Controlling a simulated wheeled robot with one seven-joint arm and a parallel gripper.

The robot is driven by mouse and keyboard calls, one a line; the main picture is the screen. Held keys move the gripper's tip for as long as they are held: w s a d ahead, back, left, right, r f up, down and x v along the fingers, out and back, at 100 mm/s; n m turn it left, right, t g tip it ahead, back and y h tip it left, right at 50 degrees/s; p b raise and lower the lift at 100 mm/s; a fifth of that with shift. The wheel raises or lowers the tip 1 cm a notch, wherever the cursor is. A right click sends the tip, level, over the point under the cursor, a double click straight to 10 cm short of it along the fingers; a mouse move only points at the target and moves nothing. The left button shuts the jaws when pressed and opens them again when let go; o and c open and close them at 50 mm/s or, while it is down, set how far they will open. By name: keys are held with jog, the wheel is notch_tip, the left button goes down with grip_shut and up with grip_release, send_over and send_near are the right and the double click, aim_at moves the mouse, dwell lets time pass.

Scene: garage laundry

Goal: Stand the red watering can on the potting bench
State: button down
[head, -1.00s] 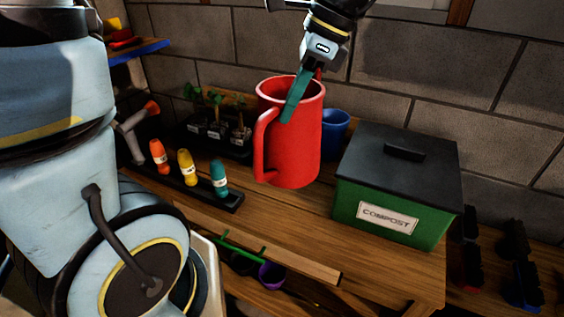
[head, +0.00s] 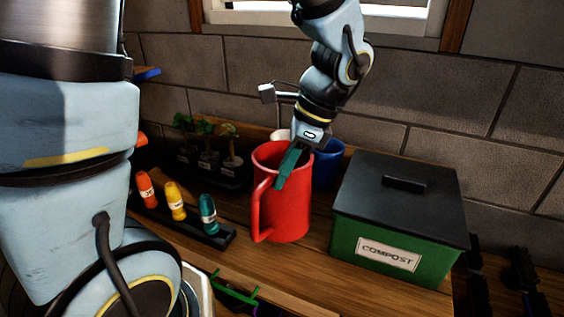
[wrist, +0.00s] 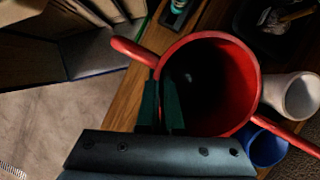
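The red watering can (head: 285,205) is upright over the potting bench (head: 318,268), between the bottle tray and the compost bin. Its base looks at or just above the wood; I cannot tell if it touches. My gripper (head: 289,168) comes down from above and is shut on the can's wall at the rim. In the wrist view, one finger is inside the red watering can (wrist: 212,50) and one outside, with the rim between my gripper's fingertips (wrist: 160,88). The handle points to the upper left there, the spout to the lower right.
A green compost bin (head: 395,245) with a dark lid stands close on the right. A blue pot (head: 328,168) and a white pot (wrist: 292,95) stand behind the can. A black tray (head: 190,222) with orange, yellow and teal bottles is left. Seedlings (head: 207,155) stand at the back.

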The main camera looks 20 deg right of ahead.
jog(key=shift+f, duration=1.6)
jog(key=c, duration=1.1)
grip_release()
jog(key=b+v, duration=0.1)
jog(key=v, duration=1.1)
jog(key=n+g+h, duration=0.1)
jog(key=n+h, duration=0.2)
jog(key=n, duration=0.7)
send_over(279, 194)
jog(key=w+a, duration=0.6)
jog(key=w, duration=0.1)
notch_tip(279, 194, down, 7)
jog(key=a+f+n, duration=0.1)
jog(key=a+n, duration=0.2)
jog(key=a, duration=0.1)
jog(key=w+a+f+n+t+h, duration=0.1)
jog(key=a+n, duration=0.3)
jog(key=w+a+f+n, duration=0.1)
jog(key=a+f+n, duration=0.1)
jog(key=a, duration=0.3)
jog(key=shift+n+t+h, duration=0.3)
jog(key=shift+n, duration=0.4)
